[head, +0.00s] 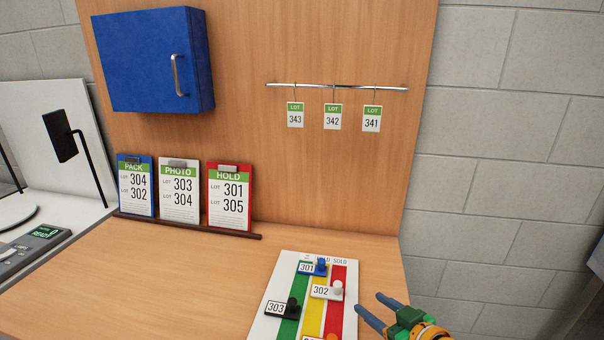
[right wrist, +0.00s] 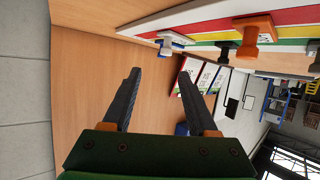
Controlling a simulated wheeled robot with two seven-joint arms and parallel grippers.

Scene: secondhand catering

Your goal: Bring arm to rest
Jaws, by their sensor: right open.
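My right gripper (head: 378,312) is at the lower right of the head view, beside the right edge of the lot board. Its two fingers are apart with nothing between them. In the right wrist view the same gripper (right wrist: 165,100) shows both dark fingers spread over bare wood. My left gripper is in neither view. The white board (head: 262,322) with green, yellow and red stripes lies on the table. It bears markers 301 (head: 307,268), 302 (head: 321,292) and 303 (head: 277,308), and an orange one (head: 331,337) cut off by the frame edge.
Three clipboards, PACK (head: 136,186), PHOTO (head: 180,192) and HOLD (head: 229,198), lean on a dark ledge. A blue cabinet (head: 142,60) and a rail (head: 338,86) with lot tags are on the back panel. The table (head: 150,280) left of the board is clear.

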